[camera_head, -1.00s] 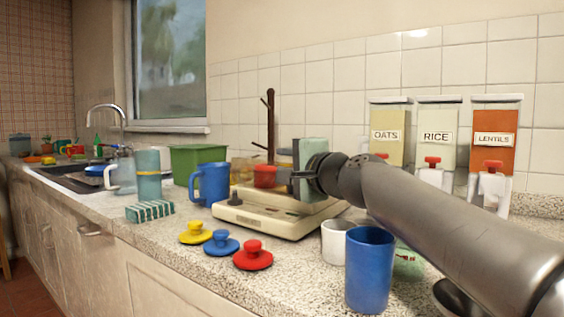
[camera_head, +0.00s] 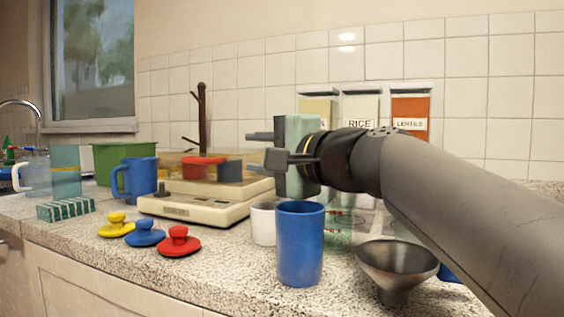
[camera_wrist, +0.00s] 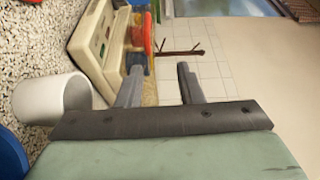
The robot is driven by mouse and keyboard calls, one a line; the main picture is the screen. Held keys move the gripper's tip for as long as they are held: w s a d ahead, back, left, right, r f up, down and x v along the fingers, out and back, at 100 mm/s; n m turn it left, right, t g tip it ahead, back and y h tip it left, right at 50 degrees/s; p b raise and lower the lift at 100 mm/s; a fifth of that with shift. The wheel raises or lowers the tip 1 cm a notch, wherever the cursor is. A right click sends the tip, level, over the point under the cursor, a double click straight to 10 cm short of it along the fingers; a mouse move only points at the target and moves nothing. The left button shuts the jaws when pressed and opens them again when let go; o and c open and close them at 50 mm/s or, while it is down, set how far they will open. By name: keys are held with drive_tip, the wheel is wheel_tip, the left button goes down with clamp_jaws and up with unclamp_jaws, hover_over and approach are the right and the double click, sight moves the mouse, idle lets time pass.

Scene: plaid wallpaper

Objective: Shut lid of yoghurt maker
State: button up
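The yoghurt maker (camera_head: 195,210) is a low cream appliance with a control strip on its front, on the counter left of my gripper. A see-through brownish panel, seemingly its lid (camera_head: 174,170), rises above the base; its exact tilt is hard to tell. A red-topped item and a blue item show at the panel. My gripper (camera_head: 260,152) points left at the maker's right end, above base height. Its two fingers are apart with nothing between them. In the wrist view, the fingers of my gripper (camera_wrist: 160,85) reach towards the cream base (camera_wrist: 97,45); contact cannot be judged.
A white cup (camera_head: 263,225), a blue cup (camera_head: 301,245) and a metal funnel (camera_head: 396,265) stand below my arm. Yellow (camera_head: 116,225), blue (camera_head: 146,232) and red (camera_head: 179,241) knobbed lids lie in front. A dark mug tree (camera_head: 202,120) rises behind. Dispensers (camera_head: 360,108) line the wall.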

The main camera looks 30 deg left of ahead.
drive_tip(key=shift+v, duration=1.45)
